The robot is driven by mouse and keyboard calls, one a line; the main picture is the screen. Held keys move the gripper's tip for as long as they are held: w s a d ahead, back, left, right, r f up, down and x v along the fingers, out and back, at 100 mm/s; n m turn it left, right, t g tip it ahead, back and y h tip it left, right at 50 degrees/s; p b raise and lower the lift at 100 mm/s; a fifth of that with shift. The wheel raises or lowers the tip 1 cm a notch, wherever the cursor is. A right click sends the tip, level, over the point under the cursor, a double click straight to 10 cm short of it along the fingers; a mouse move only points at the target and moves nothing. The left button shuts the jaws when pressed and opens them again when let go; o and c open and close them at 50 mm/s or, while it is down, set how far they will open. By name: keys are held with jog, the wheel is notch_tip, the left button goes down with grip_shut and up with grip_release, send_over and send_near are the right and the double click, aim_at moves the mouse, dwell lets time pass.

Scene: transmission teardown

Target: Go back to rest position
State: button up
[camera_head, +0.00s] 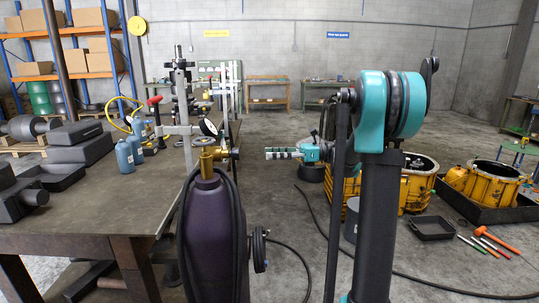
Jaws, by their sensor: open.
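My gripper (272,153) is near the middle of the view, pointing left at the end of a teal wrist. Its fingers look open, and I see nothing held between them. It hangs in the air to the right of a dark gas cylinder (208,235) with a brass valve, apart from it as far as this view shows. My own teal-and-black arm stands in the right foreground and hides part of the floor behind it.
A workbench (85,222) on the left holds dark metal parts, blue bottles (125,157) and a gauge stand. Yellow transmission housings (497,182) stand at right. A black tray (432,228) and hand tools (490,242) lie on the floor. Open floor extends behind.

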jog(key=s+a+f+n+t+h, duration=0.2)
jog(key=s+f+n+h, duration=0.55)
jog(key=s+f, duration=0.65)
jog(key=s+d+f+n+t+h, duration=0.2)
jog(key=s+d+f+n+h, duration=0.8)
jog(key=s+d+f+n, duration=0.2)
notch_tip(320, 180, down, 2)
jog(key=shift+s+d+f, duration=0.2)
jog(key=shift+s+d, duration=0.45)
jog(key=shift+d, duration=0.35)
